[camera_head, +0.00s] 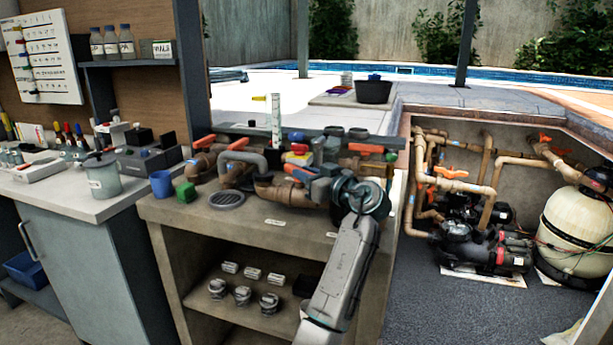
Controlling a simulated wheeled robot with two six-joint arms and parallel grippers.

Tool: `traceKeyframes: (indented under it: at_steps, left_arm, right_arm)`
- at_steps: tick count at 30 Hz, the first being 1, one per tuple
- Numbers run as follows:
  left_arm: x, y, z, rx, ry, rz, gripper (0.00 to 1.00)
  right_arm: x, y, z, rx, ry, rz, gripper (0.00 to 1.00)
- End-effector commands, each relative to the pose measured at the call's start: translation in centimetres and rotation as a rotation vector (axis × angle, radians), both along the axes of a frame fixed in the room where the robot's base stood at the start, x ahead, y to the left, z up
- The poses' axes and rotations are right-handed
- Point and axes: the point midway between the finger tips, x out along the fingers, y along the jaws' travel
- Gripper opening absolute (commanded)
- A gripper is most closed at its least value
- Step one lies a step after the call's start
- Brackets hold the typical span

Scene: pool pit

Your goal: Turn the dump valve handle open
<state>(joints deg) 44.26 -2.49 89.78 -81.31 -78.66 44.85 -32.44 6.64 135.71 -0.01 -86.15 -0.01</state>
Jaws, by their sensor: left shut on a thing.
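Several orange valve handles sit on the brown and grey pipework along the bench. One orange handle (300,174) lies right at my left gripper (322,184). My left arm rises from the bottom of the view, and its wrist stands over the bench's right end. The gripper is shut on this handle; its fingertips are small and partly hidden among the pipes. Other orange handles are at the left (203,141), beside it (238,144), and behind my wrist (366,148). I see no label that marks the dump valve. My right gripper is not in view.
A blue cup (162,184), a green block (185,193) and a round grey grate (227,200) lie on the bench left of my arm. A pump (470,243) and tank (578,231) stand in the pit at right.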

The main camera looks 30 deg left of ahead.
Motion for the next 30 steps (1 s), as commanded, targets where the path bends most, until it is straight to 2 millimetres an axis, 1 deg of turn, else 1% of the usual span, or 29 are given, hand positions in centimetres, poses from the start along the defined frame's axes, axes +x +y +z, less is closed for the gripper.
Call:
traceKeyframes:
  at_steps: [6, 7, 8, 9, 10, 17, 20, 23, 24, 27, 30]
  left_arm:
    - [0.0, 0.0, 0.0, -0.001, 0.0, 0.0, 0.0]
    - [0.0, 0.0, 0.0, -0.001, 0.0, -0.001, 0.22]
    - [0.0, 0.0, 0.0, 0.0, 0.0, 0.0, 0.28]
    - [0.0, 0.0, 0.0, 0.0, 0.0, -0.001, 0.36]
    - [0.0, 0.0, 0.0, 0.0, 0.0, -0.001, 0.4]
    - [0.0, 0.0, 0.0, 0.0, 0.0, -0.001, 0.4]
    - [0.0, -0.3, -0.1, -0.001, 0.0, -0.002, 0.4]
    - [-0.3, -1.3, -0.2, -0.002, 0.0, -0.003, 0.4]
    - [-0.4, -1.9, -0.2, -0.003, 0.0, -0.004, 0.4]
    - [-1.0, -3.8, -0.3, -0.005, -0.002, -0.005, 0.4]
    - [-1.6, -5.8, -0.3, -0.004, 0.0, -0.004, 0.4]
  right_arm:
    - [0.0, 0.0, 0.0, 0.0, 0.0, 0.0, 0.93]
    - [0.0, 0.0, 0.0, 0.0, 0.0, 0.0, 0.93]
    - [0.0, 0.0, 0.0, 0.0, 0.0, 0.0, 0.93]
    - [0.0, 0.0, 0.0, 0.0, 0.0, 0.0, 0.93]
    - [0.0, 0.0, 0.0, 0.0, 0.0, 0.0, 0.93]
    - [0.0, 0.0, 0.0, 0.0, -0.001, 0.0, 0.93]
    - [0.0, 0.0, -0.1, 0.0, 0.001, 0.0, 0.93]
    - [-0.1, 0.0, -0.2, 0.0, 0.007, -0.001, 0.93]
    - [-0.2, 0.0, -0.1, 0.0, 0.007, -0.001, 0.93]
    - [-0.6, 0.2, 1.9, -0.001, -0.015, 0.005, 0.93]
    - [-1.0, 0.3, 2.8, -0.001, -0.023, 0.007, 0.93]
